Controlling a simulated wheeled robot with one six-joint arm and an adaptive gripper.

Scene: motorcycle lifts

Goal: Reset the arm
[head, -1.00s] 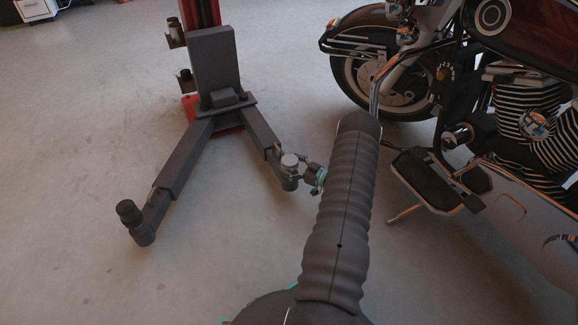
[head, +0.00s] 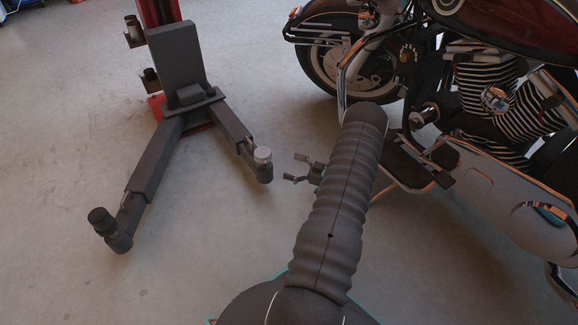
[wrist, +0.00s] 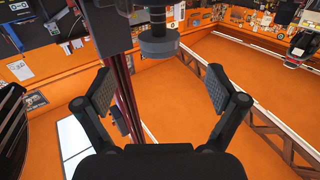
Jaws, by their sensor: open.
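My gripper (head: 298,168) shows in the head view just left of my dark ribbed arm, its two fingers apart and pointing left toward the lift arm. In the wrist view my gripper (wrist: 163,95) is open, with nothing between its fingers. A round grey lift pad (wrist: 158,42) hangs beyond the fingertips there, apart from them. My arm hides part of the gripper's wrist in the head view.
A lift post with two dark arms stands at left; its right arm's pad (head: 263,154) is near my gripper. The left arm's pad (head: 101,220) is farther off. A motorcycle (head: 480,110) stands close on the right. Bare floor (head: 210,270) lies in front.

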